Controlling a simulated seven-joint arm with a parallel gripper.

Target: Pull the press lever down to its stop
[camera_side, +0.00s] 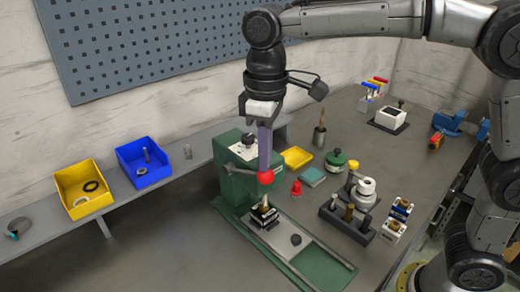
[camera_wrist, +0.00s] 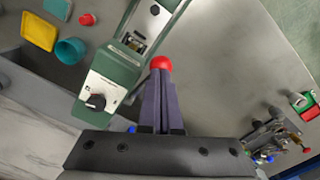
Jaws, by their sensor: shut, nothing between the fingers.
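The green press (camera_side: 236,188) stands on the bench below my wrist, with a long green base and a metal slide running toward the front right. Its lever ends in a red ball knob (camera_side: 265,177), with a thin grey rod reaching left to the press side. The knob also shows in the wrist view (camera_wrist: 160,62), beside the press head (camera_wrist: 108,84). My gripper (camera_side: 265,163) points down, its purple fingers shut and empty. The fingertips are right at the top of the knob; I cannot tell whether they touch it. In the wrist view the fingers (camera_wrist: 159,78) partly cover the knob.
Yellow (camera_side: 97,201) and blue (camera_side: 132,176) bins sit on a shelf at the left. Right of the press are a yellow tray (camera_side: 297,157), a teal block (camera_side: 312,176), a red piece (camera_side: 296,188) and a dark fixture (camera_side: 345,222).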

